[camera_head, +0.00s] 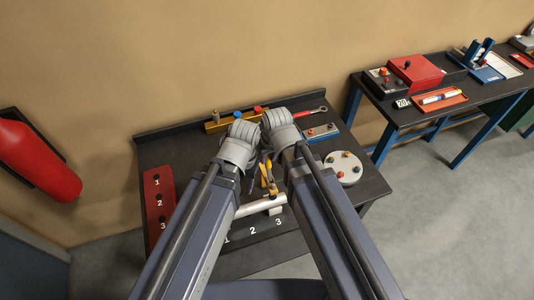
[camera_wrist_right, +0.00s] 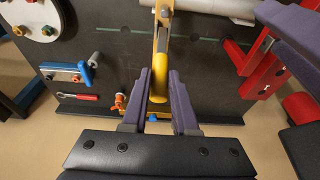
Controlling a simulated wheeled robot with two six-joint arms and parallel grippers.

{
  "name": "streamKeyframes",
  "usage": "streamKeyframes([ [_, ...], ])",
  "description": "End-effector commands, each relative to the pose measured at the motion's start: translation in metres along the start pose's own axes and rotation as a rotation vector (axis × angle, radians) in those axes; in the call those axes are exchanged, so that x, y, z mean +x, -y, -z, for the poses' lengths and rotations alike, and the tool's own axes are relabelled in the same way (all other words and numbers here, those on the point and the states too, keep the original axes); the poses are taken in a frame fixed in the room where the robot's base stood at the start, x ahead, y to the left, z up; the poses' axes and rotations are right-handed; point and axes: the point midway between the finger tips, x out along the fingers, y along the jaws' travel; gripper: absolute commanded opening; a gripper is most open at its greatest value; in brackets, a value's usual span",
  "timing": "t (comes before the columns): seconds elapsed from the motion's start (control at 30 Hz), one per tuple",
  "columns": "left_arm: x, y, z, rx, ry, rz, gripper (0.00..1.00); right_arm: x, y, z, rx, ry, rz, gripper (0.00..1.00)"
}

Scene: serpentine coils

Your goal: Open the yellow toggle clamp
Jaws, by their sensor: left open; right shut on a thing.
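The yellow toggle clamp (camera_head: 271,187) stands near the middle of the dark table, just behind a white pipe (camera_head: 258,207). In the right wrist view its yellow lever (camera_wrist_right: 162,75) runs down between the purple fingers of my right gripper (camera_wrist_right: 168,98), which is shut on it. In the head view my right gripper (camera_head: 267,160) is small and partly hidden by the wrists. My left gripper (camera_head: 251,182) is open and empty beside the clamp. A purple part of it shows at the upper right of the right wrist view (camera_wrist_right: 292,35).
A red numbered panel (camera_head: 159,200) lies at the left. A yellow bar (camera_head: 215,124) with knobs and a red wrench (camera_head: 310,112) lie at the back. A blue-handled plate (camera_head: 320,133) and a white disc (camera_head: 343,168) are at the right. A second table (camera_head: 440,112) stands farther right.

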Motion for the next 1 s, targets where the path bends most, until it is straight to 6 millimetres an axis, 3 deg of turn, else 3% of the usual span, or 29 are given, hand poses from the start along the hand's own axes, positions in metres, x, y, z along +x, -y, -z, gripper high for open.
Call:
streamKeyframes([
  [0.6,-0.002,0.000,0.000,0.000,0.000,0.000,0.50,-0.008,0.000,-0.024,0.000,0.005,0.000,0.00],
  [0.87,-0.002,0.000,0.000,0.000,0.000,0.000,0.50,-0.008,0.000,-0.024,0.000,0.004,0.000,0.00],
  [0.9,-0.002,0.000,0.000,0.000,0.000,0.000,0.50,-0.008,0.000,-0.024,0.000,0.004,0.000,0.31],
  [1.0,-0.002,0.000,0.000,0.000,0.000,0.000,0.50,-0.008,0.000,-0.023,0.000,0.002,0.000,0.42],
])
